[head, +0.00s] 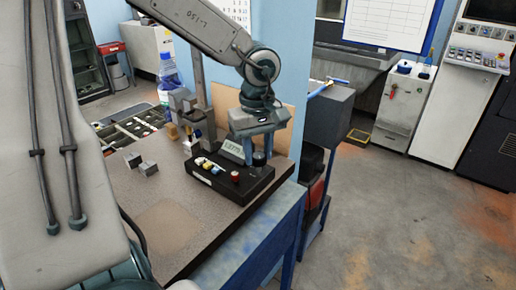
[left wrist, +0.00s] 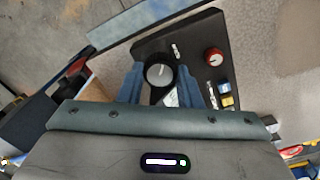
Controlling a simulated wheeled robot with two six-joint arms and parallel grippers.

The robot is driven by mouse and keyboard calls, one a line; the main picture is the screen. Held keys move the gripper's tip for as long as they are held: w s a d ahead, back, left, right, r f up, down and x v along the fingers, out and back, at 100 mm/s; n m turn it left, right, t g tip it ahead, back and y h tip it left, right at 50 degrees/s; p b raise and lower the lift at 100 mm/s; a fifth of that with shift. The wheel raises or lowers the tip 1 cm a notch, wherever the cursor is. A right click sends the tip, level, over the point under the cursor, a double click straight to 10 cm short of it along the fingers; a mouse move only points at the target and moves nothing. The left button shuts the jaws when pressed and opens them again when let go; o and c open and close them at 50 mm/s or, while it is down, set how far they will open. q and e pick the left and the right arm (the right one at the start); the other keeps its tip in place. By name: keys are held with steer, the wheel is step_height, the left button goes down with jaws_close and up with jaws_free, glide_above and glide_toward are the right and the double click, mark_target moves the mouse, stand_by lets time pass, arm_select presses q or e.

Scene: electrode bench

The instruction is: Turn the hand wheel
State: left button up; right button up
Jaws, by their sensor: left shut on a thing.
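The hand wheel is a dark round knob (head: 259,159) standing on the black control box (head: 225,189) at the bench's right edge. In the left wrist view the knob (left wrist: 158,72) shows a grey top with a pale pointer line. My left gripper (head: 258,150) comes down over it from above. Its two blue fingers stand on either side of the knob, shut on it, and partly hide it in the head view. The box's display (head: 232,150) is partly behind the gripper. My right gripper is not in view.
A red knob (head: 235,177) and several small coloured buttons sit on the same box. Two grey metal blocks (head: 140,164) lie to the left. A stand (head: 203,95) with grey blocks is behind. The bench front (head: 165,222) is clear.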

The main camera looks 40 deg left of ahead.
mark_target(259, 154)
arm_select(q)
steer(key=shift+m, duration=0.6)
steer(key=o, duration=0.7)
step_height(259, 154, up, 4)
steer(key=shift+w+a+r, duration=0.1)
steer(key=shift+r, duration=0.05)
step_height(259, 154, up, 6)
steer(key=p, duration=0.4)
steer(key=shift+r, duration=0.25)
